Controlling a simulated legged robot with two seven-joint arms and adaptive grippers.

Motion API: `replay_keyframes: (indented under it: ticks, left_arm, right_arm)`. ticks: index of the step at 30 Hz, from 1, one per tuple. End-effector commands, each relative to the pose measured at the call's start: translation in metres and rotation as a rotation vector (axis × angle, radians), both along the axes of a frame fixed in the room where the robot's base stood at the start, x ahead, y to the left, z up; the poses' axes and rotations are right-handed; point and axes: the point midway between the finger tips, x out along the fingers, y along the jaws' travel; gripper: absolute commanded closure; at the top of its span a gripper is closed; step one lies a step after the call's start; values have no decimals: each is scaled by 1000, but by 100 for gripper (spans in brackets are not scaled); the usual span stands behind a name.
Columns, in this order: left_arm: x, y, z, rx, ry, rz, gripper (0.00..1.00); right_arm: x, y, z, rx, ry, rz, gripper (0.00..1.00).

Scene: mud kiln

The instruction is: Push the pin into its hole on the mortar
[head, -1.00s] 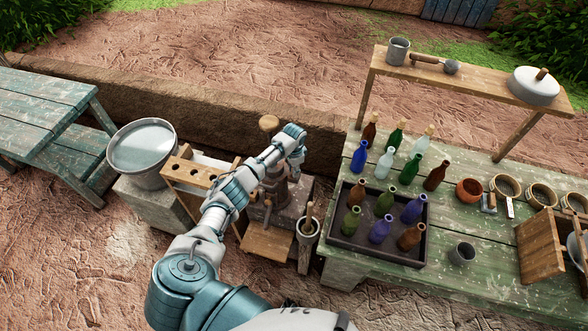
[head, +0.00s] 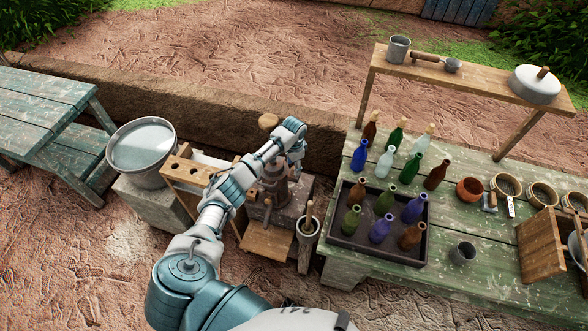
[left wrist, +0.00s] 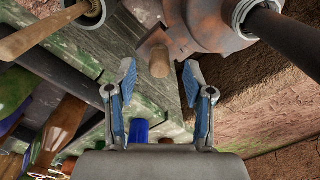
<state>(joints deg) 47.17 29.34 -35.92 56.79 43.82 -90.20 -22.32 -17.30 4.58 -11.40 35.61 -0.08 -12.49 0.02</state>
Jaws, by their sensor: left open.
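The mortar (head: 272,187) is a brown, rusty metal body on a stone block, partly hidden behind my left arm in the head view. It fills the top of the left wrist view (left wrist: 205,22). The pin (left wrist: 160,62) is a short wooden peg sticking out from a metal lug on the mortar's side. My left gripper (head: 297,162) is beside the mortar. In the left wrist view its open fingers (left wrist: 160,80) are on either side of the pin's end, with gaps on both sides. The hole is hidden. My right gripper is not in view.
A green table (head: 480,250) on the right holds a dark tray (head: 345,245) of bottles, with more bottles behind it. A pale pot (head: 308,229) with a wooden stick stands just right of the mortar. A wooden rack (head: 180,175) and a metal basin (head: 140,175) stand left.

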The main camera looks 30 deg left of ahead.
Motion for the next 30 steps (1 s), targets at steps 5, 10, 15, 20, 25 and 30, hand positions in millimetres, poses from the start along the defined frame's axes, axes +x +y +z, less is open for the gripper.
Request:
replay_keyframes:
  ticks: [5,10,15,20,25,30]
  left_arm:
    - [1,0,42,0,-2,0,48]
    - [1,0,72,-1,-1,-1,48]
    - [1,0,85,-1,-1,0,48]
    - [1,0,87,-1,1,0,48]
    - [1,0,87,0,1,0,48]
    - [1,0,86,0,1,-1,48]
  right_arm:
    - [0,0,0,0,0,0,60]
    - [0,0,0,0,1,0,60]
    - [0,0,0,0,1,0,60]
    - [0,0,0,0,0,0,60]
    - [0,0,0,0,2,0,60]
    - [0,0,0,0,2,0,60]
